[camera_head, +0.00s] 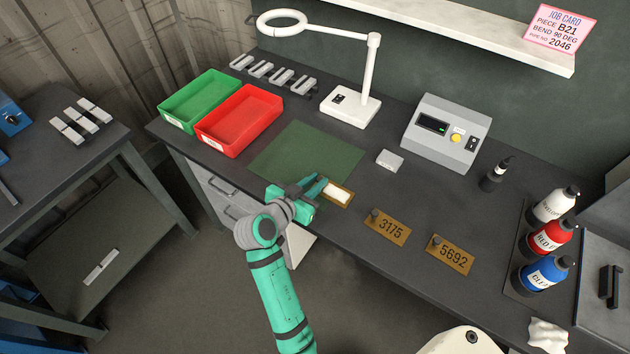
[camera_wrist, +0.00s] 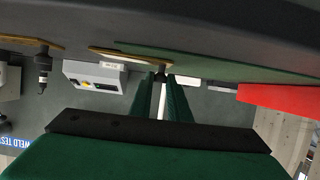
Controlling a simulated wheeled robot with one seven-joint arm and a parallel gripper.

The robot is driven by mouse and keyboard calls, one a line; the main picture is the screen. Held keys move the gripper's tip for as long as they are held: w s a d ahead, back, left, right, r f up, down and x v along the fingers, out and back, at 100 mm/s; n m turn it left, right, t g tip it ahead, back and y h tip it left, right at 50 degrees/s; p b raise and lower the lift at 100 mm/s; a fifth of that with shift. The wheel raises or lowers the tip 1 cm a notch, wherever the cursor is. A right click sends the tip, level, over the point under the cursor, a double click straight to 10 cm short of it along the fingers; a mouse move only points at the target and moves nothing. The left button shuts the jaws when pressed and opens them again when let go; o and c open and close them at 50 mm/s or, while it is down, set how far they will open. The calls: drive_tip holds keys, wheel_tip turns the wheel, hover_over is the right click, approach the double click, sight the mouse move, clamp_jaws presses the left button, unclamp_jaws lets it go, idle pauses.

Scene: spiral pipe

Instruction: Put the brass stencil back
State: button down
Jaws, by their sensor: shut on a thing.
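My gripper (camera_head: 322,184) is shut on the small dark knob of a brass stencil (camera_head: 347,201) at the front right corner of the green mat (camera_head: 312,150). A bright white patch covers much of this stencil's face, and I can read no number on it. In the wrist view my fingers (camera_wrist: 163,78) meet at the knob, and the stencil (camera_wrist: 110,53) shows nearly edge-on. I cannot tell whether it touches the bench. Two more brass stencils with knobs, 3175 (camera_head: 387,228) and 5692 (camera_head: 450,254), lie to the right along the front edge.
A green bin (camera_head: 185,115) and a red bin (camera_head: 262,130) stand at the left. A lamp (camera_head: 350,105), a grey control box (camera_head: 420,150) and a small grey block (camera_head: 390,160) are behind. A dark marker (camera_head: 493,178) and several bottles (camera_head: 543,275) stand right. A job card (camera_head: 560,28) reads 2046.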

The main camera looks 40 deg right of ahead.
drive_tip(key=shift+s+d+f, duration=0.1)
drive_tip(key=shift+s+f, duration=0.05)
drive_tip(key=c, duration=1.7)
unclamp_jaws()
drive_tip(key=shift+o, duration=0.2)
drive_tip(key=v, duration=1.2)
drive_tip(key=s+a+f+n+t+y, duration=0.3)
drive_tip(key=s+a+f+n+y, duration=0.15)
drive_tip(key=a+f, duration=0.3)
drive_tip(key=s+a+f+n+t+y, duration=0.3)
drive_tip(key=a+f+n, duration=0.2)
drive_tip(key=a+f, duration=0.25)
drive_tip(key=s+a+r+n+t+y, duration=0.2)
drive_tip(key=s+r, duration=0.2)
drive_tip(key=s, duration=0.5)
drive_tip(key=s+a+r+n+t+y, duration=0.2)
drive_tip(key=s+a+r+y, duration=0.1)
drive_tip(key=s, duration=0.7)
drive_tip(key=shift+a+r, duration=0.2)
drive_tip(key=shift+r, duration=0.45)
